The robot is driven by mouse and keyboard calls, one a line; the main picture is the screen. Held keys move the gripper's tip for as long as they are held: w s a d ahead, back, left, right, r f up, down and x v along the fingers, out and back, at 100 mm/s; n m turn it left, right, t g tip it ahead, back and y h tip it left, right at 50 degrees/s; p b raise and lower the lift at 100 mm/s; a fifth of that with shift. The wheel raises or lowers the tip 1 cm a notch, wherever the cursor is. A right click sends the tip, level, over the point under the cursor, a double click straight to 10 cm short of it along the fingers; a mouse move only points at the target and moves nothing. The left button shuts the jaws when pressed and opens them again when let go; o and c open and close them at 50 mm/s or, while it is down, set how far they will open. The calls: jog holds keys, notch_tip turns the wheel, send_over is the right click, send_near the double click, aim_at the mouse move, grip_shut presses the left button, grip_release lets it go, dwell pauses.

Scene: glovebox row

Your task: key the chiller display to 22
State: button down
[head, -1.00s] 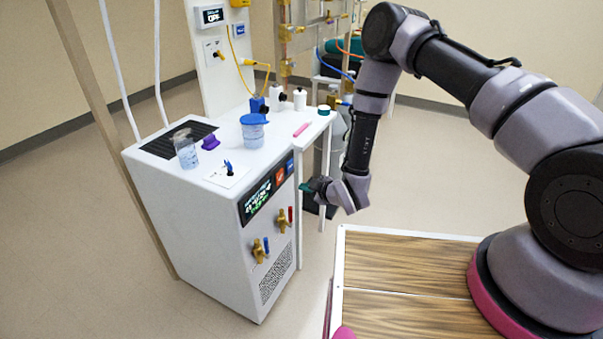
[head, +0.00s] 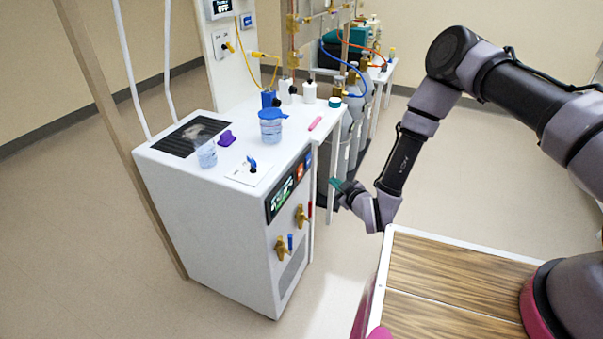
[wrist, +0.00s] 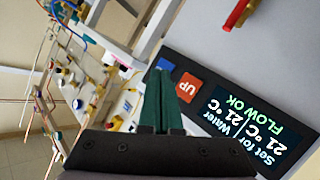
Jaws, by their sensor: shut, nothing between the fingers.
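The chiller (head: 215,235) is a white cabinet with a dark control strip on its front top edge. In the wrist view its display (wrist: 240,125) appears inverted and reads "Set for 21 °C", "Water 21 °C" and "FLOW OK". The display also shows in the head view (head: 281,196). Beside it is an orange-red button (wrist: 188,87) marked "UP", then a blue button (wrist: 153,77), partly hidden by the fingers. My gripper (head: 338,184) has green fingers, shut and empty, out in front of the strip's right end. In the wrist view the fingertips (wrist: 160,72) overlap the blue button's edge; contact cannot be told.
Brass valves (head: 301,215) stick out below the strip. A blue-lidded cup (head: 271,128), purple piece (head: 226,138) and small bottles stand on top. Gas cylinders (head: 351,130) stand behind. A wood-topped surface (head: 450,280) lies near my arm. Floor is clear at left.

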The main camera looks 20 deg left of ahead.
send_near(303, 171)
jog(key=shift+w+d+x, duration=0.1)
jog(key=shift+d+x, duration=0.05)
jog(key=shift+x, duration=1)
jog(key=shift+w+d+x, duration=0.15)
jog(key=shift+x, duration=1.05)
jog(key=shift+a, duration=0.1)
jog(key=shift+a, duration=0.3)
jog(key=shift+w+a, duration=0.1)
jog(key=shift+a, duration=0.3)
dwell(0.6)
jog(key=shift+d, duration=0.8)
jog(key=shift+s+d, duration=0.15)
jog(key=shift+d, duration=1.1)
jog(key=shift+s+d, duration=0.1)
jog(key=shift+d, duration=1.15)
